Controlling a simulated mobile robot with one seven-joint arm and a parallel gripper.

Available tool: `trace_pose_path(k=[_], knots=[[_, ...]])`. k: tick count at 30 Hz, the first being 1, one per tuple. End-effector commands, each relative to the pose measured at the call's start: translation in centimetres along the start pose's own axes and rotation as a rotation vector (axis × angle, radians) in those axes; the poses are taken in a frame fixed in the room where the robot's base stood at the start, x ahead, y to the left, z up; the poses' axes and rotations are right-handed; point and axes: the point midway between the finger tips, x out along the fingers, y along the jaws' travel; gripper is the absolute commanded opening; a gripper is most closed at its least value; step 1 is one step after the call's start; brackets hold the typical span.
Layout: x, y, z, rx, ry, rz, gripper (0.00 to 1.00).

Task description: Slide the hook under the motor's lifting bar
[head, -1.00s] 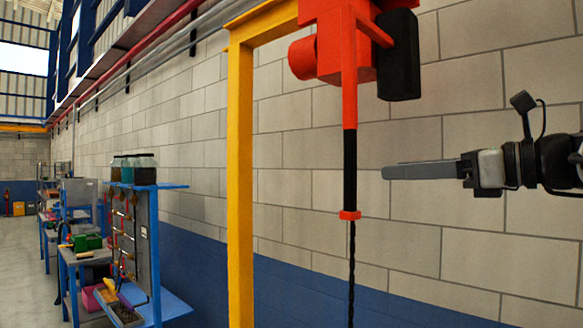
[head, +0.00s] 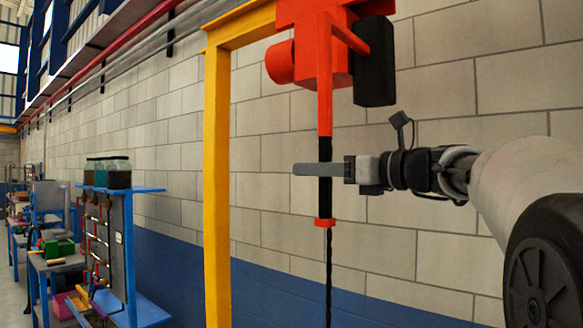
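An orange hoist (head: 311,55) with a black block hangs at the top of the head view. Its orange upright runs down into a black sleeve (head: 326,148), then an orange collar (head: 325,222) and a thin dark chain or cable (head: 328,275) that leaves the bottom edge. I see no hook, motor or lifting bar that I can tell for sure. My gripper (head: 296,169) comes in from the right, level and seen side-on. Its long flat grey end crosses in front of the black sleeve; I cannot tell if it touches. Its opening is hidden.
A yellow frame (head: 217,190) stands left of the hoist, its beam running above. A blue workbench (head: 128,250) with jars (head: 107,172) and tools is at the left. A block wall (head: 440,240) is behind. Space between the yellow post and the gripper tip is clear.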

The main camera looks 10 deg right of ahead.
Motion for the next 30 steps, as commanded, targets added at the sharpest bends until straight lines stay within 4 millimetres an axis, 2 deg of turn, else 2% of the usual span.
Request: trace_pose_path(k=[6,14,21,30], knots=[[1.7,0.0,0.0,-0.001,0.000,0.000,0.36],[1.8,0.0,0.0,-0.001,0.000,-0.001,0.36],[1.8,0.0,0.0,0.000,0.000,-0.001,0.00],[1.7,0.0,0.0,0.000,0.000,-0.001,0.00]])
